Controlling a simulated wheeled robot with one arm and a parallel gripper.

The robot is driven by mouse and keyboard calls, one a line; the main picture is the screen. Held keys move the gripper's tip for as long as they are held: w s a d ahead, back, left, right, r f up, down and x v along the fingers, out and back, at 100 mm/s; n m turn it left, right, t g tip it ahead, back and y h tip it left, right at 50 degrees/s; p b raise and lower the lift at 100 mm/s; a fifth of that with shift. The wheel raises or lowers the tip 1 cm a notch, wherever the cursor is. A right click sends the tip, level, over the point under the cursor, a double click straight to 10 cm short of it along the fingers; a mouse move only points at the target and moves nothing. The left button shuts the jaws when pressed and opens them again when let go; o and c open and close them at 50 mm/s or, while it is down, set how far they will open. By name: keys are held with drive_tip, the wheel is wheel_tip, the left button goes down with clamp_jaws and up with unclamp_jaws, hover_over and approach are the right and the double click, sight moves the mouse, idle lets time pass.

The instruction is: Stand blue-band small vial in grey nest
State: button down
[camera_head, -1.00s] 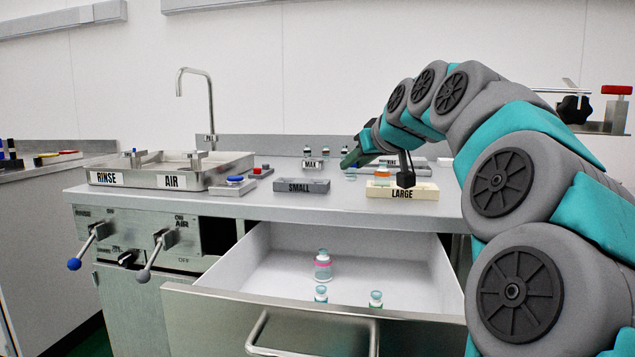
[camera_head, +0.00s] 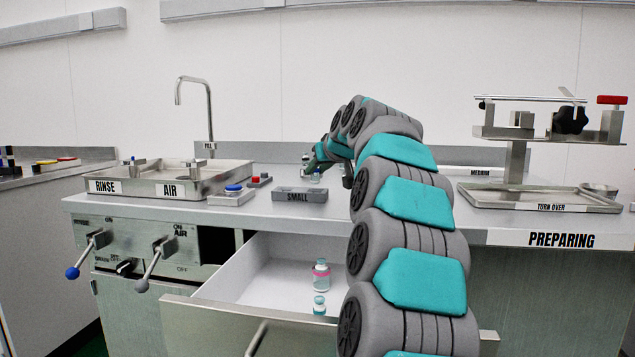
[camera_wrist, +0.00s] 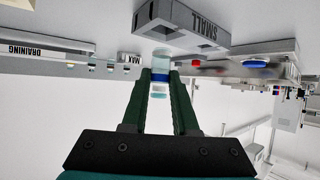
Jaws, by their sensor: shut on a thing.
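The blue-band small vial (camera_wrist: 160,66) is clear glass with a blue band, held between my gripper's green fingers (camera_wrist: 160,82) in the wrist view. It looks about upright, since that view is upside down. In the head view, my gripper (camera_head: 315,162) is above the counter, behind the grey nest, with the vial (camera_head: 315,178) small below it. The grey nest (camera_head: 300,195), marked SMALL, is on the counter near its front edge. It also shows in the wrist view (camera_wrist: 185,28), beyond the fingertips; the vial appears apart from it.
A blue button box (camera_head: 232,194) and a red button (camera_head: 254,180) are left of the nest. The metal rinse/air tray (camera_head: 170,176) is further left. The open drawer (camera_head: 262,290) below holds a pink-band vial (camera_head: 321,274) and a smaller vial (camera_head: 319,305). My arm hides the counter right of the nest.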

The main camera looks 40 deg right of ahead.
sight(317, 182)
drive_tip(key=shift+f, duration=1.7)
drive_tip(key=c, duration=0.7)
unclamp_jaws()
drive_tip(key=shift+s, duration=0.1)
drive_tip(key=v, duration=1.1)
drive_tip(key=shift+s+a+r, duration=0.1)
drive_tip(key=shift+s+r, duration=0.05)
drive_tip(key=shift+s, duration=0.2)
